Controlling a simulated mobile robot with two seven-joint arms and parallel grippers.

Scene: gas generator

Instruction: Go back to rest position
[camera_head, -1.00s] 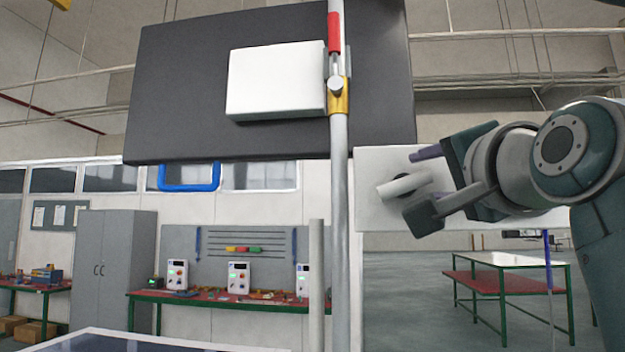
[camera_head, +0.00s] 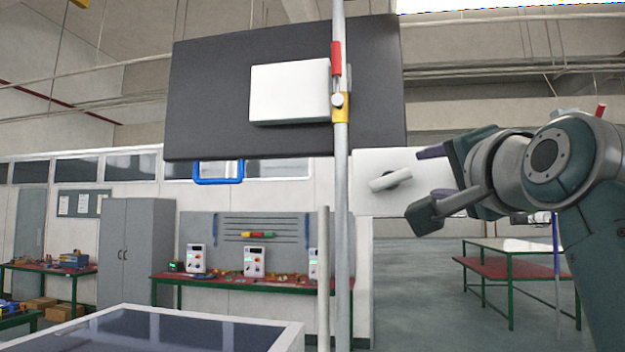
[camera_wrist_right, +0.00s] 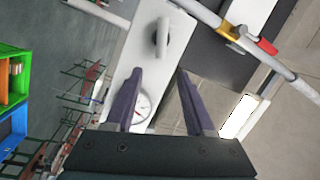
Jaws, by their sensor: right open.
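My right gripper (camera_head: 428,182) is open and empty at the right of the head view. Its arm comes in from the right edge. A white panel (camera_head: 368,200) with a light grey handle (camera_head: 390,180) is just left of the fingertips, and a gap shows between finger and handle. In the right wrist view, the two purple fingers (camera_wrist_right: 160,85) are spread apart. The handle (camera_wrist_right: 162,38) lies beyond them, and a round gauge (camera_wrist_right: 140,107) shows partly behind the left finger. My left gripper is not in view.
A grey pole (camera_head: 341,230) with a yellow clamp (camera_head: 340,108) stands left of the right gripper, before a large dark panel (camera_head: 210,100) with a white box (camera_head: 288,92).

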